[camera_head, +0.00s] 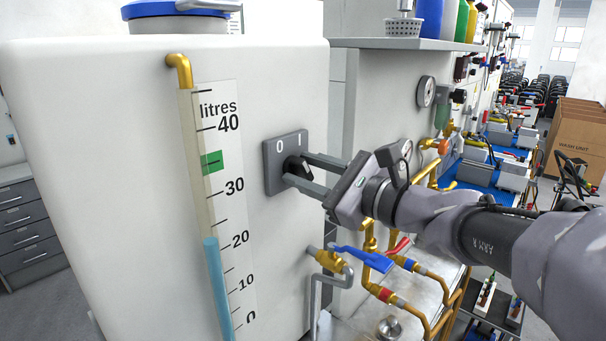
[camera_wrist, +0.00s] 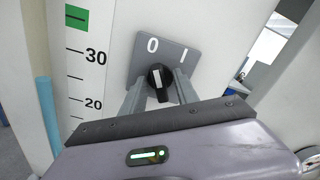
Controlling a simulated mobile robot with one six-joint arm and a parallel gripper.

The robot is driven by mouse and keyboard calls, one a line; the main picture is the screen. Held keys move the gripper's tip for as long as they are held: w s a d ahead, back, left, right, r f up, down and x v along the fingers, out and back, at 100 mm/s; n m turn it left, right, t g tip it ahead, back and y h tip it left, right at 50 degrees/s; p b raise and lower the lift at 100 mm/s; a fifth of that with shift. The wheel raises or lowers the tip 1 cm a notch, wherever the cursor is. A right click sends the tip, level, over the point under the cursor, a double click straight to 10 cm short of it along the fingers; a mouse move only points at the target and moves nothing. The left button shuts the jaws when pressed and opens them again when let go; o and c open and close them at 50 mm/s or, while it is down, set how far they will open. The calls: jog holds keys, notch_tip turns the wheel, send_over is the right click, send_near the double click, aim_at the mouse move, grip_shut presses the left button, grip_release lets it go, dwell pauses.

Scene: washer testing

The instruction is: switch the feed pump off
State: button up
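The feed pump switch is a black rotary knob (camera_wrist: 159,82) on a grey plate (camera_head: 271,167), fixed to the front of a white tank (camera_head: 100,120). The plate is marked 0 and I. In the wrist view the knob's white line appears to point up toward the 0. My gripper (camera_head: 304,172) reaches in from the right, its two fingers on either side of the knob. In the wrist view my gripper (camera_wrist: 160,88) is open, with narrow gaps seeming to separate fingers and knob. In the head view the fingers partly hide the knob.
A sight tube (camera_head: 213,270) beside the litre scale shows blue liquid near 20; a green band (camera_head: 211,163) sits above 30. Brass pipes and a blue-handled valve (camera_head: 364,258) lie below my arm. A shelf (camera_head: 400,44) with bottles is above.

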jog(key=v, duration=1.7)
jog(key=shift+p, duration=0.45)
jog(key=shift+r, duration=0.1)
